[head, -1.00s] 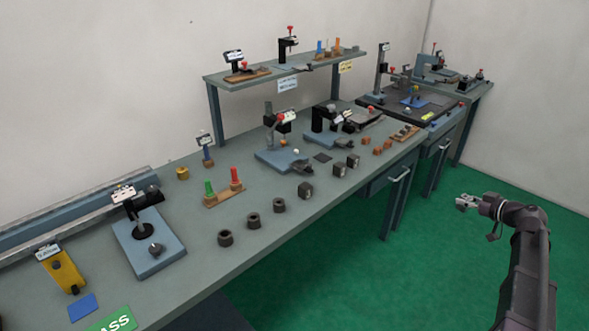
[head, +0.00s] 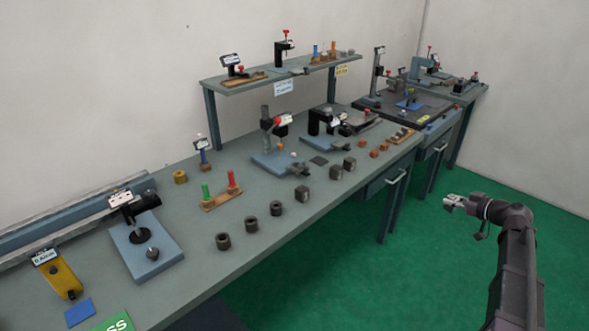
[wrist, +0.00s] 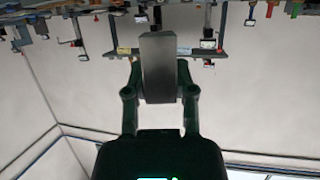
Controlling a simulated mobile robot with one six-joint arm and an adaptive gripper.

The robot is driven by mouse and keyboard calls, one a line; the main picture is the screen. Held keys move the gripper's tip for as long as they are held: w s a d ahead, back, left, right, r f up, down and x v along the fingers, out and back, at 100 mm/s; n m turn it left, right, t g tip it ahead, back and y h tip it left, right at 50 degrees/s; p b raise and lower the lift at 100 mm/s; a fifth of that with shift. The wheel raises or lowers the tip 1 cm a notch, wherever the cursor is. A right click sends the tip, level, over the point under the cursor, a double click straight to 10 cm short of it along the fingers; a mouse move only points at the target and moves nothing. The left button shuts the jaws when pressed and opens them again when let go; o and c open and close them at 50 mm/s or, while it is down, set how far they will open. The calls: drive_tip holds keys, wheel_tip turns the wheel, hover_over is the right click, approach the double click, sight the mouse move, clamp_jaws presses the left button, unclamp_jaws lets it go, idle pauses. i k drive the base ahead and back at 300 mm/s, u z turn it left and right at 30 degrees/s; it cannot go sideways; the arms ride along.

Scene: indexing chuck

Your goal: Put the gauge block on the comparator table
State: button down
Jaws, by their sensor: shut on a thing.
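My gripper (head: 453,202) is at the right in the head view, out over the green floor and apart from the bench. In the wrist view my gripper (wrist: 159,88) is shut on a grey rectangular block (wrist: 158,55), taken as the gauge block, with one finger on each side. The block is too small to make out clearly in the head view. Several indicator stands on blue bases stand on the bench, among them one at mid-bench (head: 277,160) and one to its right (head: 325,143). I cannot tell which is the comparator table.
The long grey bench (head: 250,250) carries dark rings (head: 249,223), dark cubes (head: 302,195), and red and green pegs (head: 218,193). A raised shelf (head: 290,78) stands at its back. A black plate (head: 425,110) lies farther right. The green floor (head: 400,270) is clear.

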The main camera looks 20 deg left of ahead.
sight(296, 167)
drive_tip(key=u, duration=1)
drive_tip(key=i, duration=1)
